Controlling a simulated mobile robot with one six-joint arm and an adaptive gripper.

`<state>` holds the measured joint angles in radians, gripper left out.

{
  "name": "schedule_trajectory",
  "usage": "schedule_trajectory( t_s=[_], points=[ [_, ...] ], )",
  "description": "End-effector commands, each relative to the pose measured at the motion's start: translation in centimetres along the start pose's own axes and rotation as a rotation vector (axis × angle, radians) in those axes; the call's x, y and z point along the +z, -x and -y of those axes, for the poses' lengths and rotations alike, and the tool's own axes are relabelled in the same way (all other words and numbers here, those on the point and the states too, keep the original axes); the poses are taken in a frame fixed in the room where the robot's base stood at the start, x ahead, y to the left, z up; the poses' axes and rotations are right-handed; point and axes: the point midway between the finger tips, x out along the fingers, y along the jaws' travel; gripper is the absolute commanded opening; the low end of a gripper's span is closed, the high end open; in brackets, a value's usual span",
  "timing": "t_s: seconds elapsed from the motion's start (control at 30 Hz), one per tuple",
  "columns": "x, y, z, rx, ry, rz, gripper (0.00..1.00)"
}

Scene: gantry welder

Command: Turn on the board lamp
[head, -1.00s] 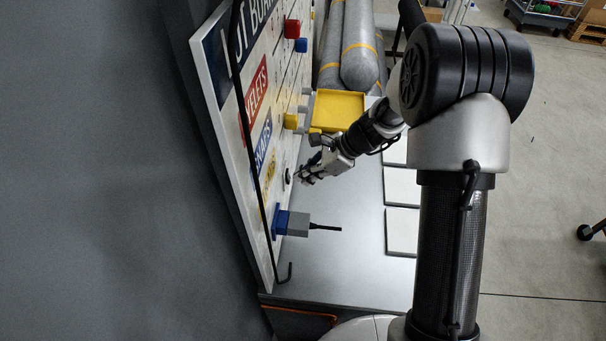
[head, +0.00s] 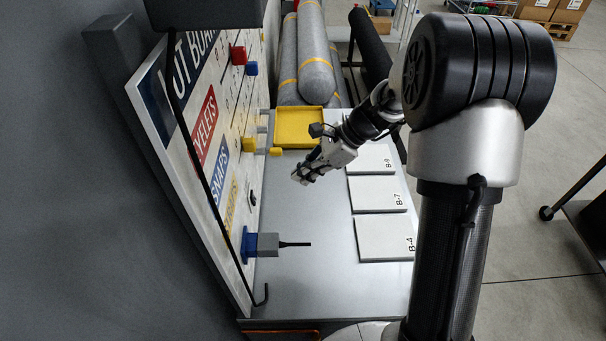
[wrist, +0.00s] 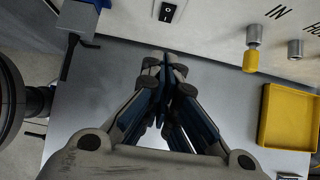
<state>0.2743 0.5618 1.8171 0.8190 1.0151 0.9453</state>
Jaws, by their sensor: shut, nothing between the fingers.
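The board (head: 185,120) leans upright at the left, with coloured labels. A small black rocker switch (wrist: 168,12) on a pale plate shows at the top edge of the wrist view; in the head view a small dark fitting (head: 252,198) sits low on the board, likely this switch. I cannot tell its position. My gripper (head: 300,178) is shut and empty, to the right of the board and apart from it. In the wrist view its fingertips (wrist: 165,64) point toward the switch, with a gap between. I cannot pick out a lit lamp.
A blue-and-grey plug (head: 262,244) juts from the board nearer me. A yellow knob (wrist: 250,60) and a yellow tray (head: 298,142) lie beyond. White plates (head: 384,238) lie on the grey bench (head: 315,285). A black rod (head: 205,185) runs before the board.

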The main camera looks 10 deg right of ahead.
Motion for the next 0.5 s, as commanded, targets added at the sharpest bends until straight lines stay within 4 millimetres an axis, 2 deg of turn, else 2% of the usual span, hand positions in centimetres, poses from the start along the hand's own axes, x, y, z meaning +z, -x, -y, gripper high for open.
schedule_trajectory(
  t_s=[0.5],
  points=[
    [-1.5, -1.0, 0.3, -0.004, 0.003, -0.006, 0.00]
  ],
)
